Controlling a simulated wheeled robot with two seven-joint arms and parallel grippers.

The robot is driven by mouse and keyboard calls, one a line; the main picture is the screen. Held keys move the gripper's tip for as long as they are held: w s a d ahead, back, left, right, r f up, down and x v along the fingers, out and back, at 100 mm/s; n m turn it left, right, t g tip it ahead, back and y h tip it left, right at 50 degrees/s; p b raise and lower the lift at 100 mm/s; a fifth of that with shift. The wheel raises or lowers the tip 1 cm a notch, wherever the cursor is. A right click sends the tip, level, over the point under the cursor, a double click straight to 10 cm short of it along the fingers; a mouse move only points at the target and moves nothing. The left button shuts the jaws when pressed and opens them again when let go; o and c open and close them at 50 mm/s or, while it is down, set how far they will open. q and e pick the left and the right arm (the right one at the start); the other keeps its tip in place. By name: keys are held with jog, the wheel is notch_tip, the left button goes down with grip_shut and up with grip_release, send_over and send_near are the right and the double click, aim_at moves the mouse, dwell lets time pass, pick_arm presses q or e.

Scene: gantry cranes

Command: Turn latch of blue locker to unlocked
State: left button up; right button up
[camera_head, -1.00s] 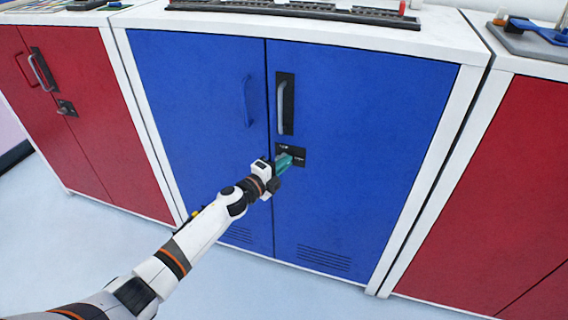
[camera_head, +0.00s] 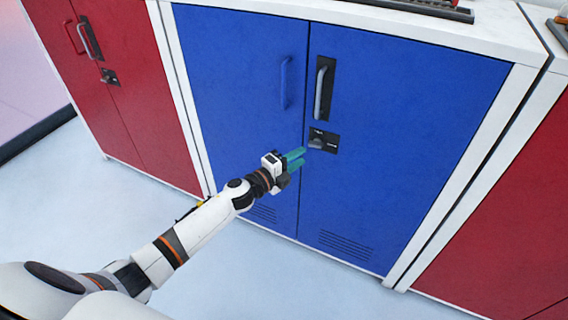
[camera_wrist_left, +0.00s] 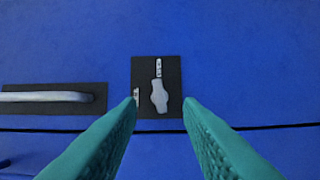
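The blue locker (camera_head: 410,110) has two doors. Its latch (camera_head: 316,143) is a small grey knob on a black plate below the right door's handle. In the left wrist view the latch knob (camera_wrist_left: 159,97) lies lengthwise up the picture, its narrow end toward the small light label above it. A second label sits at the plate's left, partly behind a fingertip. The lettering is too small to read. My left gripper (camera_head: 302,157) is open and empty, just left of and below the latch in the head view, apart from it. Its teal fingers flank the knob in the wrist view. My right gripper is not in view.
A grey handle (camera_head: 321,88) stands above the latch, and a blue handle (camera_head: 286,83) is on the left door. Red lockers stand at the left (camera_head: 140,100) and right (camera_head: 500,215). Pale open floor (camera_head: 70,200) lies in front.

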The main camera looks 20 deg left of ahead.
aim_at(313, 146)
pick_arm(q)
jog(key=v, duration=0.5)
jog(key=shift+s+a, duration=0.1)
jog(key=shift+a, duration=0.05)
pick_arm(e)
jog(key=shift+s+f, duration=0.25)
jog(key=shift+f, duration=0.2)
pick_arm(q)
jog(key=w+d+b, duration=0.1)
jog(key=w+b, duration=0.1)
jog(key=w, duration=0.1)
jog(key=w+d+n+b, duration=0.1)
jog(key=w+d+b, duration=0.1)
jog(key=w+b, duration=0.1)
jog(key=w+d+n+b, duration=0.1)
jog(key=w+b, duration=0.1)
jog(key=w, duration=0.3)
jog(key=shift+d+f+t+b, duration=0.1)
jog(key=shift+d+t+b, duration=0.2)
jog(key=shift+t, duration=0.1)
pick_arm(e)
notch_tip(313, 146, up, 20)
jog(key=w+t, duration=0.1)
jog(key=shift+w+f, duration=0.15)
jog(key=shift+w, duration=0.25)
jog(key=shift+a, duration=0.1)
